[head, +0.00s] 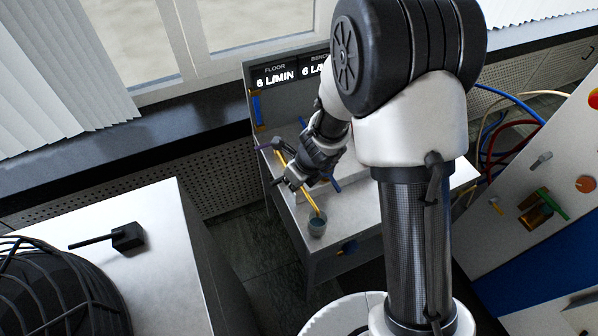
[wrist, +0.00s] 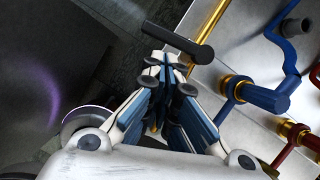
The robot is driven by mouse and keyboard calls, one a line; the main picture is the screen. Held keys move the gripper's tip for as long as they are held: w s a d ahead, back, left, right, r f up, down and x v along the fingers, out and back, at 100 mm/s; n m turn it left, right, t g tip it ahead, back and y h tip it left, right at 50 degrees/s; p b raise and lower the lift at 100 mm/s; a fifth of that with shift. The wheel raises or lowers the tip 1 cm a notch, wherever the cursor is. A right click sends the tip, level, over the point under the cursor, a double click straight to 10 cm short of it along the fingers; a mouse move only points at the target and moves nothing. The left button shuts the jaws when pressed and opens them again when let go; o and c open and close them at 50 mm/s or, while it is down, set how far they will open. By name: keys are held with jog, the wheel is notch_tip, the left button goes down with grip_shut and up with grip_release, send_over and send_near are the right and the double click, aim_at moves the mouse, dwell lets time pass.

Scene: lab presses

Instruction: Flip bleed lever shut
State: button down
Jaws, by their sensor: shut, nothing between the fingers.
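My gripper (wrist: 168,66) is shut and empty, its fingertips close together. In the wrist view a dark bar-shaped lever (wrist: 180,42) lies just beyond the fingertips, across a brass pipe (wrist: 208,30). It looks like the bleed lever, but no label shows. Whether the fingertips touch it I cannot tell. In the head view my gripper (head: 292,182) is over the white-topped bench unit, beside the brass pipe (head: 311,196) that runs down to a small grey cup (head: 317,229). The gripper and arm hide part of the fittings there.
A blue valve handle (wrist: 268,98) on blue pipe and a red pipe (wrist: 290,160) sit to the right in the wrist view. A display panel (head: 272,76) stands behind the unit. A white cabinet (head: 150,210) is at left; a panel with valves (head: 540,212) is at right.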

jog(key=v, duration=0.9)
jog(key=shift+r, duration=0.1)
jog(key=s+r+n, duration=0.4)
jog(key=r+n, duration=0.3)
jog(key=r, duration=0.1)
jog(key=s+d+r+n+h, duration=0.1)
jog(key=s+d+r+n, duration=0.2)
jog(key=s+n, duration=0.3)
jog(key=s+d+r+n+h, duration=0.1)
jog(key=s+d+r+n, duration=0.2)
jog(key=s+n, duration=0.3)
jog(key=s+d+r+n+t, duration=0.1)
jog(key=s+d+r+n, duration=0.2)
jog(key=s+n, duration=0.3)
jog(key=r+n, duration=0.1)
jog(key=n, duration=0.2)
jog(key=shift+d+h, duration=0.35)
jog(key=shift+h, duration=0.05)
